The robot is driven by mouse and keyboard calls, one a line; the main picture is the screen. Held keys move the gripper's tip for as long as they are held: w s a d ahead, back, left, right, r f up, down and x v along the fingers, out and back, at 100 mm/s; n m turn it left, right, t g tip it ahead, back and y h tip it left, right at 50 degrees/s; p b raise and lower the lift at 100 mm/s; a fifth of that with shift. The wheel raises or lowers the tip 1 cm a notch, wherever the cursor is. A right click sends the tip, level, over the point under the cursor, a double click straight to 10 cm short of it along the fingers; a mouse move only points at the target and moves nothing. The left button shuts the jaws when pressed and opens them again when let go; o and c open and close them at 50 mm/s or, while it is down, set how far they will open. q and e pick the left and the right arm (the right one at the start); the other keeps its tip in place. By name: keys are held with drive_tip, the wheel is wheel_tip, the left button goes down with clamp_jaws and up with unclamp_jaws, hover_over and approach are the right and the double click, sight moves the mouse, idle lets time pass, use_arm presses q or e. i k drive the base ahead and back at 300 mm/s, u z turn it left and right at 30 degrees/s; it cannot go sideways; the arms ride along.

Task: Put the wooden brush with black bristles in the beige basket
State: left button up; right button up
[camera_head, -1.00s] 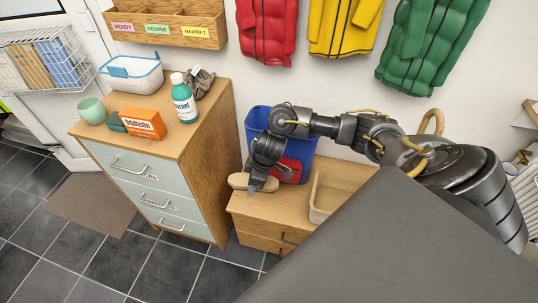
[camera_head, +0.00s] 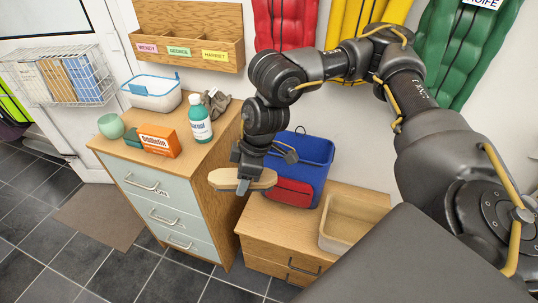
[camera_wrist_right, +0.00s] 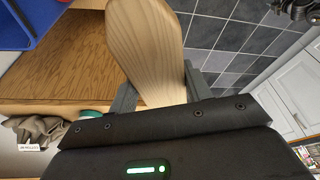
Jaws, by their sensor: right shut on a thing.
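The wooden brush (camera_head: 226,180) is pale wood, and its bristles are hidden in these views. My right gripper (camera_head: 243,186) is shut on it and holds it above the low wooden cabinet, near its left edge. In the right wrist view, the brush's wooden back (camera_wrist_right: 148,40) lies between the two fingers (camera_wrist_right: 160,90). The beige basket (camera_head: 349,222) stands on the right of the low cabinet, to the right of the brush and lower. Its visible inside looks empty. My left gripper is not in view.
A taller drawer unit (camera_head: 205,160) at left carries a teal bottle (camera_head: 200,124), an orange box (camera_head: 158,141) and a white tub (camera_head: 152,92).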

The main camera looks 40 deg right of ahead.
sight(352, 232)
drive_tip(key=u, duration=1.05)
drive_tip(key=k, duration=1.35)
drive_tip(key=z, duration=1.1)
drive_tip(key=i, duration=0.55)
drive_tip(key=u, duration=0.05)
